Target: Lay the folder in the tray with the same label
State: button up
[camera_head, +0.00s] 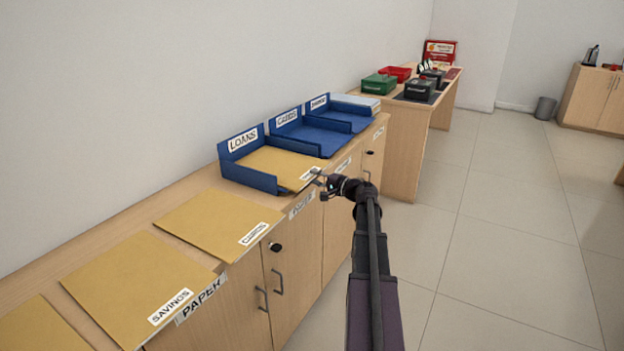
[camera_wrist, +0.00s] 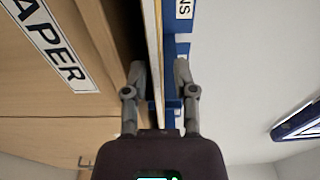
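A tan folder (camera_head: 283,166) lies in the blue LOANS tray (camera_head: 249,179), its front edge at the tray's open side. Its white label is partly behind my gripper and I cannot read it. My gripper (camera_head: 321,180) is at that edge. In the wrist view, the fingers of my gripper (camera_wrist: 160,80) stand apart on either side of the thin folder edge (camera_wrist: 153,40), with a gap at the right finger. Two more blue trays stand behind: a middle tray (camera_head: 316,143) with a hard-to-read label and a far tray (camera_head: 345,122).
A white stack (camera_head: 356,104) is past the trays. A desk (camera_head: 405,145) holds coloured boxes.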

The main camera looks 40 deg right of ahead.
jog(key=shift+w+a, duration=0.1)
jog(key=shift+w, duration=0.05)
grip_shut()
jog(key=shift+r, duration=0.1)
dwell(0.4)
notch_tip(320, 180, up, 2)
jog(key=shift+r+p, duration=0.15)
jog(key=shift+p, duration=1.1)
